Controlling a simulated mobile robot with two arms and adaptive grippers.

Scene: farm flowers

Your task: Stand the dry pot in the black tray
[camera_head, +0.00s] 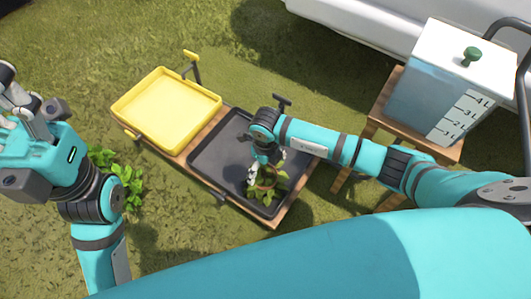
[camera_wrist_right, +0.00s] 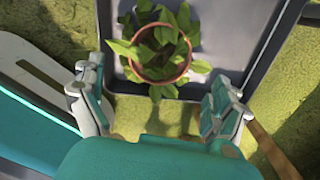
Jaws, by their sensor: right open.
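A terracotta pot with a leafy green plant (camera_head: 268,186) is in the black tray (camera_head: 215,150), near its front right edge. In the right wrist view the pot (camera_wrist_right: 187,62) shows its round rim from above and looks upright; leaves hide most of its wall and its base. My right gripper (camera_head: 266,170) is above and beside the pot. In the wrist view the right gripper (camera_wrist_right: 153,100) has its fingers spread wide, with nothing between them, and the pot lies beyond the fingertips. My left gripper (camera_head: 18,108) is at the far left, away from the trays; its jaw opening is unclear.
A yellow tray (camera_head: 165,108) stands left of the black one on the same wooden stand. Several green plants (camera_head: 127,187) are on the grass beside my left arm. A water tank with level marks (camera_head: 440,90) stands on a wooden stool at the right. A white body (camera_head: 365,25) lies behind.

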